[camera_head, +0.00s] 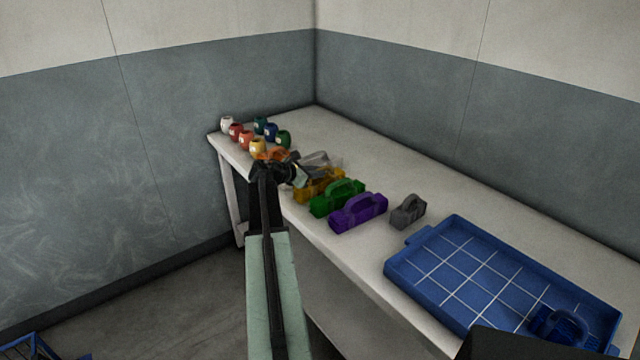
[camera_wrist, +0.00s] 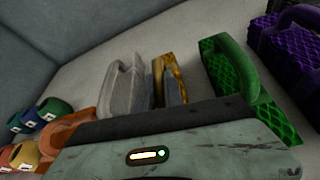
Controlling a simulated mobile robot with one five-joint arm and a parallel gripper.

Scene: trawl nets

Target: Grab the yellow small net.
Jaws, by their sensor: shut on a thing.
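The yellow small net (camera_head: 322,188) stands on the white table in a row of coloured nets, between a pale grey net (camera_head: 324,160) and a green net (camera_head: 337,198). My gripper (camera_head: 303,176) reaches over the table at the yellow net and partly hides it. In the wrist view, the yellow net (camera_wrist: 160,68) has its handle at a grey finger of my gripper (camera_wrist: 173,92). The gripper is shut on the yellow net. The net looks upright, and its lower part is hidden behind my gripper body.
An orange net (camera_head: 268,154) lies left of the pale grey one. Purple (camera_head: 358,212) and dark grey (camera_head: 408,211) nets stand to the right. Several coloured pots (camera_head: 258,146) stand at the table's far left end. A blue tray (camera_head: 420,272) holds a blue net (camera_head: 558,328).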

